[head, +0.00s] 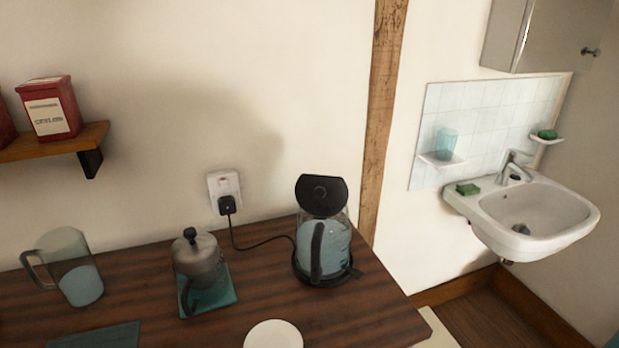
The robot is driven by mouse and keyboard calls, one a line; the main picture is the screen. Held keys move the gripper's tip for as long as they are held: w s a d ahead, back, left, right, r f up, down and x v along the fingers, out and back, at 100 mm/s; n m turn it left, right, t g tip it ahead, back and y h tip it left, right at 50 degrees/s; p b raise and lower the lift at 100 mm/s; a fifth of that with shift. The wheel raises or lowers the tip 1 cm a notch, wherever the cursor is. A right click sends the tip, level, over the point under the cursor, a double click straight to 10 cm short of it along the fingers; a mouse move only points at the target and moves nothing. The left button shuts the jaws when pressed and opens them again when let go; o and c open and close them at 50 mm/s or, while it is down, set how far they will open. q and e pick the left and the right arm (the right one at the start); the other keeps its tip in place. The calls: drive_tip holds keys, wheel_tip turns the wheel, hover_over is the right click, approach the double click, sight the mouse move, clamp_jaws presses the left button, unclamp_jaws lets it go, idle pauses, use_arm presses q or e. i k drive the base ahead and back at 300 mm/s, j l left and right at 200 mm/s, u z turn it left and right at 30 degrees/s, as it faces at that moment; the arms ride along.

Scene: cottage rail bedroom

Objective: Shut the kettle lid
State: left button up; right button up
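The glass kettle (337,250) stands on its black base near the back right of the dark wooden counter, with its black handle toward me. Its black lid (322,192) is open and stands tilted up above the rim, its flat round face toward me. The kettle looks to hold bluish water. Neither of my grippers shows in the head view.
A glass jug (76,268) stands farther left. A pale round thing (273,335) is at the front edge of view. A cord runs from the kettle base to the wall socket (224,187).

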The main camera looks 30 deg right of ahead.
sight(322, 196)
drive_tip(key=l+z, duration=0.15)
drive_tip(key=z, duration=0.3)
drive_tip(key=l+z, duration=0.1)
drive_tip(key=z, duration=0.4)
drive_tip(key=k+l+z, duration=0.55)
drive_tip(key=l, duration=0.15)
drive_tip(key=i, duration=0.1)
